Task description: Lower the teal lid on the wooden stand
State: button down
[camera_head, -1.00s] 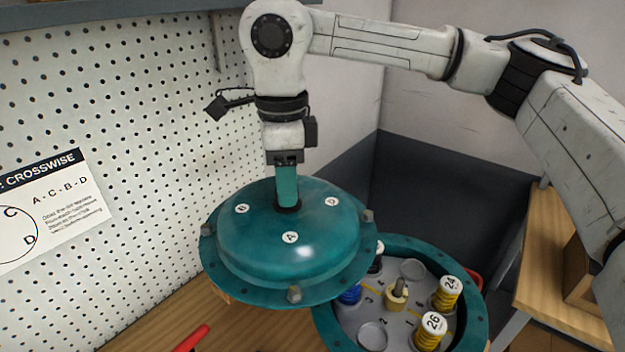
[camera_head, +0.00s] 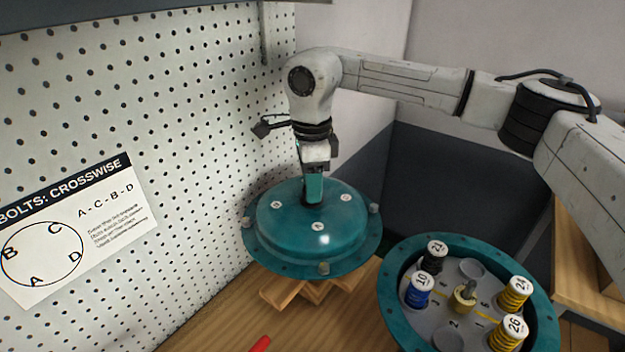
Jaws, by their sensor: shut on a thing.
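The teal lid (camera_head: 285,241) is a round dome with lettered white dots and bolts around its flange. My gripper (camera_head: 313,190) is shut on the teal post at its top and holds it roughly level. The wooden stand (camera_head: 300,291) shows directly beneath the lid, its crossed pieces jutting out below the front rim. The lid hides most of the stand, and I cannot tell whether the two touch.
The open teal housing (camera_head: 396,322) sits to the right, holding numbered yellow, blue and black cartridges around a brass stem (camera_head: 465,296). A bolt-order sign (camera_head: 75,235) hangs on the pegboard at left. A red object (camera_head: 260,344) lies at the front edge.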

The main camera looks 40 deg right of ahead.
jog(key=shift+f+b, duration=1.7)
jog(key=shift+f, duration=1.5)
jog(key=shift+f+b, duration=1.2)
jog(key=shift+f, duration=0.5)
jog(key=c, duration=1)
grip_release()
jog(key=o, duration=0.4)
notch_tip(320, 180, up, 11)
jog(key=b, duration=0.1)
send_over(312, 207)
jog(key=w+d, duration=0.1)
jog(key=shift+w+d+f, duration=0.15)
jog(key=shift+w, duration=0.05)
jog(key=shift+f, duration=0.1)
